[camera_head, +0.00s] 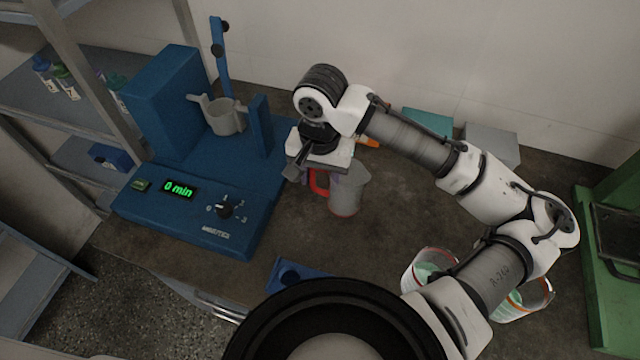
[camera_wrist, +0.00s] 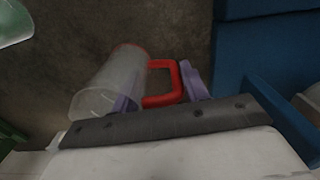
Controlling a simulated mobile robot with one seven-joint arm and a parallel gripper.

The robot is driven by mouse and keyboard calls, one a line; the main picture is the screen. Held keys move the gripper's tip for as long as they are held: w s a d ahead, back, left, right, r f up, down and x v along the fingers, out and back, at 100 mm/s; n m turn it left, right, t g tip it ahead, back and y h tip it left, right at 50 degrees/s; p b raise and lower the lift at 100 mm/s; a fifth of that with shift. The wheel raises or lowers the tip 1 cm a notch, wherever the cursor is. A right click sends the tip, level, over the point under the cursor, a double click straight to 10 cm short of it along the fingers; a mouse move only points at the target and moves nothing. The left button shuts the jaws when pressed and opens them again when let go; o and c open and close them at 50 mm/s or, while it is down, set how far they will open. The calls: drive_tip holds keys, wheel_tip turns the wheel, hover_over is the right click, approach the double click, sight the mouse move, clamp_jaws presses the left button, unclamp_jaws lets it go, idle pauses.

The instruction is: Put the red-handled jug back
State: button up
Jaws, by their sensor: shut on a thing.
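The red-handled jug (camera_head: 346,192) is a translucent grey jug, in the head view just right of the blue shaker and under my gripper. My gripper (camera_head: 326,178) points down at the jug's handle side, its fingers partly hidden by the wrist. In the wrist view the jug (camera_wrist: 108,88) looks tilted, with its red handle (camera_wrist: 172,84) to the right. The purple fingers of my gripper (camera_wrist: 160,92) are on either side of the handle, shut on it. Whether the jug's base touches the bench cannot be told.
The blue sieve shaker (camera_head: 190,190) with a "0 min" display and grey clamp stands left of the jug. White buckets (camera_head: 425,272) with greenish contents stand at the front right. Teal and grey boxes (camera_head: 490,143) stand by the wall. A green frame (camera_head: 600,260) is far right. Bare bench lies between.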

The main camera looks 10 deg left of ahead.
drive_tip(key=shift+f, duration=1.75)
drive_tip(key=shift+f, duration=0.2)
drive_tip(key=o, duration=1.3)
wheel_tip(320, 180, up, 12)
drive_tip(key=shift+r+b, duration=0.25)
drive_tip(key=shift+b, duration=0.3)
